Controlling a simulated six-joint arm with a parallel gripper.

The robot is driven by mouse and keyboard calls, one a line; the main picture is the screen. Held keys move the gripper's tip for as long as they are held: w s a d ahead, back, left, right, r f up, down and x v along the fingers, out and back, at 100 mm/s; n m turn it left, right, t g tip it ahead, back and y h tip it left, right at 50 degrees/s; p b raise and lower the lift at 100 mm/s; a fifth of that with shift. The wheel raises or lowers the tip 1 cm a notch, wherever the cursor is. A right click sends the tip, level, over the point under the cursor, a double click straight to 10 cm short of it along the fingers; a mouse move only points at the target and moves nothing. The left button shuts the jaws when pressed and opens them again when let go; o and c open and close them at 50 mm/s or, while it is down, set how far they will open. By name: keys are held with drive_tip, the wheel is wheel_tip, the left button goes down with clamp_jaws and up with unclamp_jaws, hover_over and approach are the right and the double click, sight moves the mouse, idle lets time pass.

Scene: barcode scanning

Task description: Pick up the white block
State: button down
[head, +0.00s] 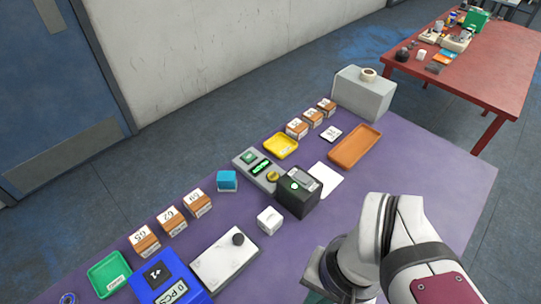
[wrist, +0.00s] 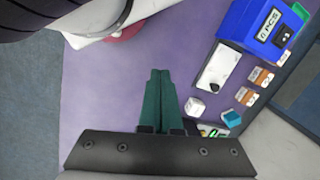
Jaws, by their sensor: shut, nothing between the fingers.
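The white block (head: 269,220) is a small cube with a dark mark on top. It stands on the purple table between the white plate and the black scanner box. In the wrist view the white block (wrist: 195,106) lies to the right of my gripper, apart from it. My gripper (wrist: 160,72) has green fingers that are closed together with nothing between them. In the head view my arm is at the lower right, and the fingers are mostly hidden at the bottom edge.
A black scanner box (head: 298,192) stands right of the block, and a white plate with a dark knob (head: 222,262) lies to its left. A teal cube (head: 227,180) is behind it. A blue device (head: 168,279), wooden blocks (head: 171,221) and an orange tray (head: 355,146) also stand on the table.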

drive_tip(key=c, duration=1.6)
unclamp_jaws()
drive_tip(key=shift+c, duration=0.2)
unclamp_jaws()
drive_tip(key=m+h, duration=0.2)
drive_tip(key=m, duration=1.9)
hover_over(270, 217)
wheel_tip(270, 217, down, 5)
wheel_tip(270, 217, down, 16)
drive_tip(key=shift+r, duration=0.1)
